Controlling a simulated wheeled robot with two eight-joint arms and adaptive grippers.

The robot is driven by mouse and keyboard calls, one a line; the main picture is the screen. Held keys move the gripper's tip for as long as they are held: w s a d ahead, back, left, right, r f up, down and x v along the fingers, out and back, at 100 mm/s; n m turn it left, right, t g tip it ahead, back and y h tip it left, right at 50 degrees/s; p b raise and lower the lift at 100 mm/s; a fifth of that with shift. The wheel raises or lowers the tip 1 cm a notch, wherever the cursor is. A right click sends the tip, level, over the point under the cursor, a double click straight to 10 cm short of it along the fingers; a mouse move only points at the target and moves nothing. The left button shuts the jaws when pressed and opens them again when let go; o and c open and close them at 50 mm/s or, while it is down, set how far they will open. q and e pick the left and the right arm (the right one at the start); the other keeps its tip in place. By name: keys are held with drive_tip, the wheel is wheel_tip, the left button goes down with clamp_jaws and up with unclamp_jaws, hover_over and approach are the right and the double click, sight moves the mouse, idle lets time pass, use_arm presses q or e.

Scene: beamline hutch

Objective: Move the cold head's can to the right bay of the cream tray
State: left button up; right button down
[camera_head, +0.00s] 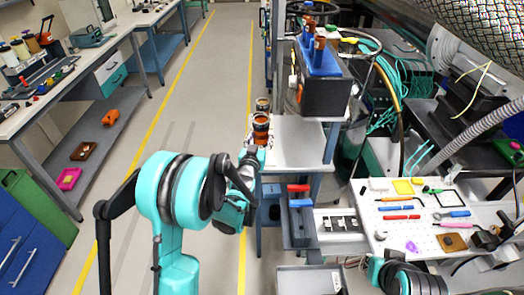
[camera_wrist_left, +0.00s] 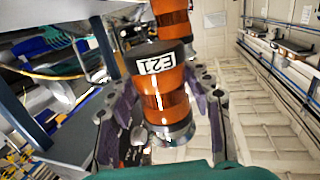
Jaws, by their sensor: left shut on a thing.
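An orange can with dark bands (camera_head: 260,124) stands out at the end of my left arm, above the near-left edge of a white table. My left gripper (camera_head: 254,147) is shut on it. In the left wrist view the can (camera_wrist_left: 165,95) sits between the two fingers, with a white label on its dark band that seems to read E21. A second orange can (camera_wrist_left: 172,18) shows just beyond it. Its dark top (camera_head: 263,103) shows behind the held can in the head view. I cannot make out the cream tray.
The white table (camera_head: 300,140) has clear surface right of the can. A dark box with a blue top (camera_head: 325,92) stands behind it. A white pegboard with tools (camera_head: 420,215) lies at the right. A bench (camera_head: 60,80) runs along the left, past open floor.

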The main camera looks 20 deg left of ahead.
use_arm(q)
wheel_tip(320, 180, down, 6)
drive_tip(key=shift+w+d+f+b, duration=0.15)
drive_tip(key=shift+f+b, duration=0.1)
drive_tip(key=shift+b, duration=0.95)
drive_tip(key=shift+r, duration=0.1)
drive_tip(key=o, duration=1.2)
